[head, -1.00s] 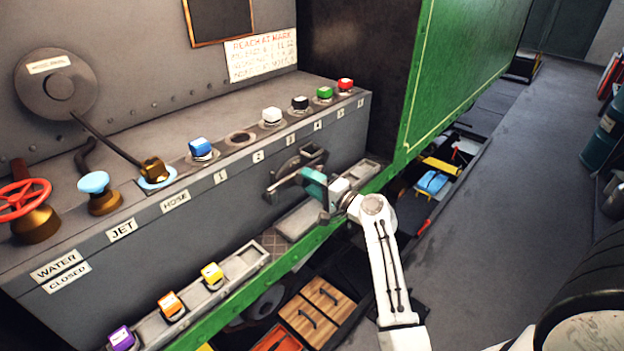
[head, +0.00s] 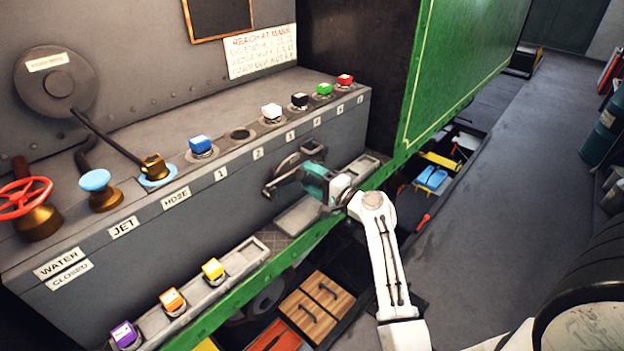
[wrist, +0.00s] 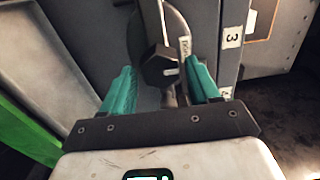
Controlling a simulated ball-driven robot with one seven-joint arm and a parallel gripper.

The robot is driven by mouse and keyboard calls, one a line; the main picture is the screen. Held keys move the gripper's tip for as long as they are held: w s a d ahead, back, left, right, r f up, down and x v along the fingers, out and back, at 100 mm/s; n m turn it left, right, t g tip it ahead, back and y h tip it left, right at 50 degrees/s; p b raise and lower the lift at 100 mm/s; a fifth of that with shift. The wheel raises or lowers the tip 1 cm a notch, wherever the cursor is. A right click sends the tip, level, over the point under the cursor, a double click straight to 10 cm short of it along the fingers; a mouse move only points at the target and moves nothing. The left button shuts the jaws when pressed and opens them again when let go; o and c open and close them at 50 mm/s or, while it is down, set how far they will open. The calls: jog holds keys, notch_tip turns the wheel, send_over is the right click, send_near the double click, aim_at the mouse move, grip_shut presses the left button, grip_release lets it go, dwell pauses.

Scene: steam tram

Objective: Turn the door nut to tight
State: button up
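The door nut (wrist: 158,70) is a dark hexagonal nut in front of a round grey door (wrist: 138,42) in the wrist view. A pale mark shows on its right side. A small pale label (wrist: 185,48) stands beside it, its text hard to read. My gripper (wrist: 159,75) is open, with one teal finger on each side of the nut; gaps show between nut and fingers. In the head view my gripper (head: 312,176) is at the front of the dark round fitting (head: 288,168) on the grey bench face, and it hides the nut.
Coloured blocks stand along the bench top, including a blue one (head: 200,145) by an empty socket (head: 240,134). A ledge (head: 235,265) holds purple, orange and yellow blocks. A green rail (head: 290,262) runs below.

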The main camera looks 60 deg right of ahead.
jog(key=shift+o, duration=0.7)
jog(key=b+v, duration=0.2)
jog(key=v, duration=0.8)
jog(key=shift+s, duration=0.35)
jog(key=shift+a, duration=0.1)
jog(key=w+a+f+n+g+y, duration=0.1)
jog(key=a+f+n+g+y, duration=0.3)
jog(key=a+f+n, duration=0.45)
jog(key=w+a+f+n+g+y, duration=0.1)
jog(key=a+f+n+g+y, duration=0.3)
jog(key=a, duration=0.8)
jog(key=s+a+f+n+g+h, duration=0.3)
jog(key=s+a+n+g, duration=0.5)
jog(key=s, duration=0.4)
jog(key=shift+s+a+f, duration=0.3)
jog(key=shift+a+f, duration=0.35)
jog(key=shift+a, duration=0.2)
